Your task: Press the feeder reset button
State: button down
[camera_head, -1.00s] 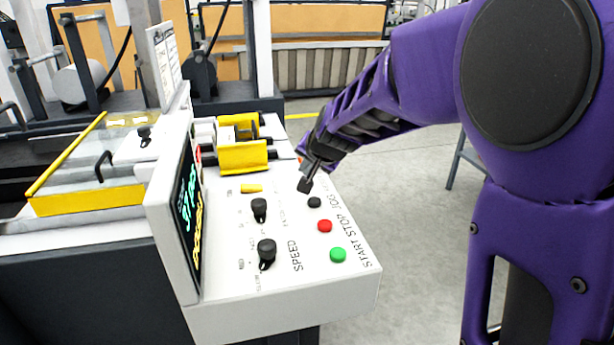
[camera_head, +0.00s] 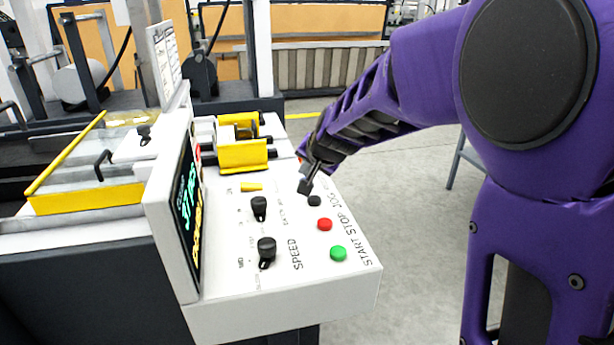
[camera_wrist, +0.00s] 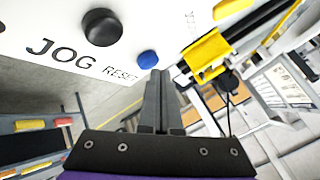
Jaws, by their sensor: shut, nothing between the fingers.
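The blue reset button (camera_wrist: 148,60) shows in the wrist view on the white panel, beside the printed word RESET. In the head view it cannot be made out; my gripper covers that area. My gripper (camera_head: 305,187) is shut and empty, its tips low over the far right part of the panel, next to the black jog button (camera_head: 314,201). In the wrist view the closed fingertips (camera_wrist: 160,75) lie just beside and below the blue button in the picture. Whether they touch the button or the panel cannot be told.
The red stop button (camera_head: 325,224) and green start button (camera_head: 338,253) sit nearer on the sloped panel. Black knobs (camera_head: 266,251) and a tilted display (camera_head: 187,205) stand to the left. A yellow bracket (camera_head: 242,155) rises behind. Open floor lies to the right.

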jog(key=shift+f, duration=0.55)
dwell(0.9)
jog(key=shift+r, duration=0.1)
jog(key=shift+r+p, duration=0.8)
jog(key=shift+r, duration=0.05)
jog(key=shift+r, duration=0.1)
notch_tip(320, 180, up, 5)
jog(key=p, duration=0.4)
jog(key=shift+p, duration=0.35)
